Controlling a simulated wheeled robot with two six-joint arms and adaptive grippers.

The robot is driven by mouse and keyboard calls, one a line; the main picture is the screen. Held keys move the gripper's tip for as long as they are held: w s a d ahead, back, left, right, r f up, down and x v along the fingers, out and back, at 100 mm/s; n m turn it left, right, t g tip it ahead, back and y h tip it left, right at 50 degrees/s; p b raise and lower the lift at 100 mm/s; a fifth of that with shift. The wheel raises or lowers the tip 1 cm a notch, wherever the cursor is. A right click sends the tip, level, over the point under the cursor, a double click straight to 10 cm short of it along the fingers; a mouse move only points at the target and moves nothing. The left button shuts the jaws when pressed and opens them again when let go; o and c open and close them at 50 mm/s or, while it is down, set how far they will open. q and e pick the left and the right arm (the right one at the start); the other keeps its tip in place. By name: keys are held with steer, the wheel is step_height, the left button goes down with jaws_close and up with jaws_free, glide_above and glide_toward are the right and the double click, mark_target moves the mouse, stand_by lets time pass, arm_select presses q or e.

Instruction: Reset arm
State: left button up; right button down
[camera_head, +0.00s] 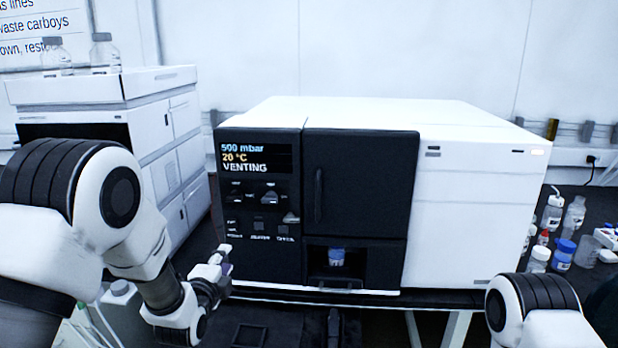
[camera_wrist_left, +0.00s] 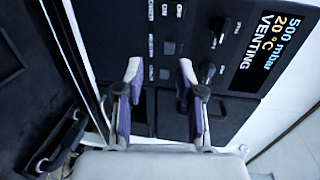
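My left gripper (camera_head: 222,266) is in front of the lower left corner of the black-fronted instrument (camera_head: 476,200). The left wrist view shows its two purple-padded fingers (camera_wrist_left: 159,75) spread apart with nothing between them. Behind them is the instrument's control panel (camera_wrist_left: 185,30) with buttons and knobs. I cannot tell whether a fingertip touches the panel. The instrument's display (camera_head: 256,158) reads 500 mbar, 20 °C, VENTING. Part of my right arm shows at the lower right of the head view, but its gripper is out of frame.
A blue-capped vial (camera_head: 336,258) sits in the recess below the instrument's closed dark door (camera_head: 360,185). A white stacked unit (camera_head: 170,125) with bottles on top stands at left. Several bottles (camera_head: 562,256) crowd the bench at right.

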arm_select(q)
steer(key=s+a+f+n+g, duration=0.1)
steer(key=s+f+g, duration=0.2)
steer(key=s+f, duration=0.45)
steer(key=s+f+n+g, duration=0.2)
steer(key=s+f, duration=0.2)
steer(key=f, duration=0.6)
steer(key=s+a+f+n+g, duration=0.1)
steer(key=s+f+g, duration=0.2)
steer(key=s+f, duration=0.45)
steer(key=s+f+n+g, duration=0.4)
steer(key=s+n, duration=0.3)
steer(key=s, duration=0.4)
steer(key=s+f+n+g, duration=0.4)
steer(key=s+n, duration=0.4)
steer(key=s, duration=0.4)
steer(key=shift+s+a+f+g, duration=0.15)
steer(key=shift+s+a+g, duration=0.05)
steer(key=shift+s+g, duration=0.1)
